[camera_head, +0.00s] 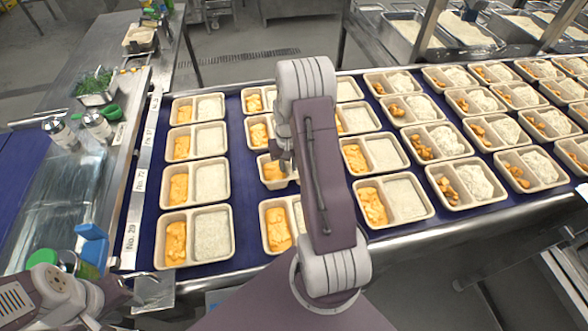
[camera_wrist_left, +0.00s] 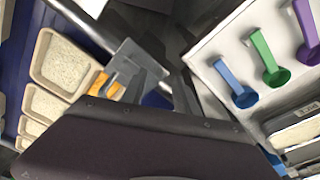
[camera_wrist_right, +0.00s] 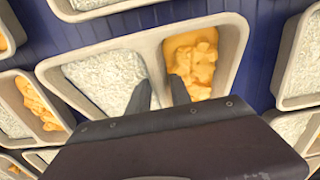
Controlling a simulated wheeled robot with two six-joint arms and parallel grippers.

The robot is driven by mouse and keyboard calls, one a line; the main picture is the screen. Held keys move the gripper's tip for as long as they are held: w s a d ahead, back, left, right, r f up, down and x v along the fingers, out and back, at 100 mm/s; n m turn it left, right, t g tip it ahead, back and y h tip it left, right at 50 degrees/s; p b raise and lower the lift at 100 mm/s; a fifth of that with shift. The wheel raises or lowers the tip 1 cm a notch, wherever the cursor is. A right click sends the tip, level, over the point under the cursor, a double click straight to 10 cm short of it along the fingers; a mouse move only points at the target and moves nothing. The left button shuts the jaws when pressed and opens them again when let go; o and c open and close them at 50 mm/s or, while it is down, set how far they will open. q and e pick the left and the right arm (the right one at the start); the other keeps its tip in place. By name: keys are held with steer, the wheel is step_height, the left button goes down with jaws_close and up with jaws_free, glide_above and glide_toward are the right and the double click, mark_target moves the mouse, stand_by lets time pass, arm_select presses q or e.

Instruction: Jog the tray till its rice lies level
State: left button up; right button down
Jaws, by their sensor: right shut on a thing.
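A beige two-compartment tray (camera_head: 276,186) stands in the second column on the blue belt, partly hidden by my right arm. In the right wrist view the tray (camera_wrist_right: 240,46) holds white rice (camera_wrist_right: 106,78) at left and orange food (camera_wrist_right: 192,62) at right. My right gripper (camera_wrist_right: 165,88) is shut on the tray, its fingers on either side of the divider. The rice looks spread across its compartment with an uneven surface; its near part is hidden. My left gripper (camera_wrist_left: 158,84) looks open and empty, low at the left beside the belt's near edge (camera_head: 128,284).
Filled trays (camera_head: 194,236) stand close in rows on both sides. Blue, green and purple scoops (camera_wrist_left: 235,85) lie on a white surface in the left wrist view. Jars (camera_head: 97,126) and a container of greens (camera_head: 95,86) stand on the left counter.

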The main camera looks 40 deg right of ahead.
mark_target(279, 171)
steer(key=shift+w+a+f, duration=0.1)
steer(key=shift+w+a, duration=0.25)
steer(key=shift+w, duration=0.45)
steer(key=shift+w+a, duration=0.35)
steer(key=shift+w, duration=0.4)
steer(key=shift+f+b, duration=0.3)
steer(key=shift+f, duration=0.5)
steer(key=shift+f, duration=0.35)
steer(key=c, duration=1.1)
jaws_free()
steer(key=shift+w, duration=0.1)
steer(key=shift+r, duration=0.1)
step_height(279, 171, up, 9)
